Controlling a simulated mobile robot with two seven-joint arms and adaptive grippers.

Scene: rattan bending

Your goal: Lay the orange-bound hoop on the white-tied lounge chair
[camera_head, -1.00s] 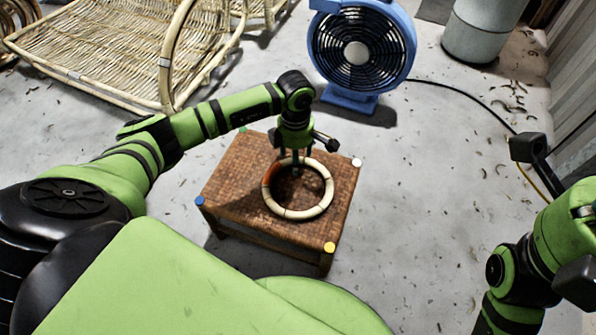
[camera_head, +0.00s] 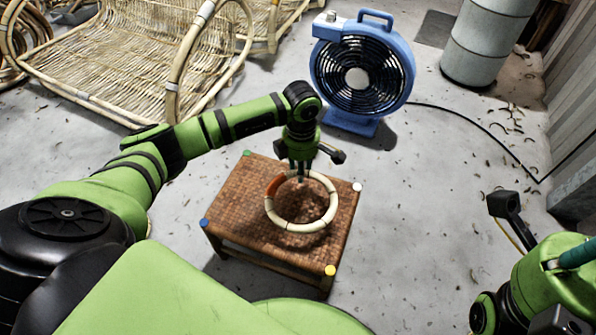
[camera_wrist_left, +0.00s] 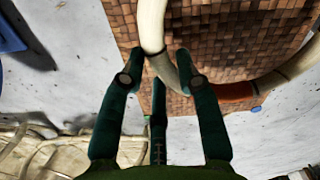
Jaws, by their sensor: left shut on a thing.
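The hoop (camera_head: 333,205) is a cream ring with an orange binding on its upper left. My left gripper (camera_head: 300,178) is shut on its far rim and holds it a little above the woven stool (camera_head: 240,222). In the left wrist view the cream tube (camera_wrist_left: 152,25) runs between the fingers (camera_wrist_left: 158,80), with the orange binding (camera_wrist_left: 235,92) to the right. The rattan lounge chair (camera_head: 120,50) at the upper left has white ties (camera_head: 171,87) on its frame. My right arm shows at the lower right; a teal finger-like part (camera_head: 577,253) is cut off by the edge.
A blue fan (camera_head: 362,75) stands behind the stool, its black cable (camera_head: 480,120) running right. Another rattan piece (camera_head: 268,20) is behind the lounge chair. A grey drum (camera_head: 485,45) stands at the top right. Floor between stool and chair is open.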

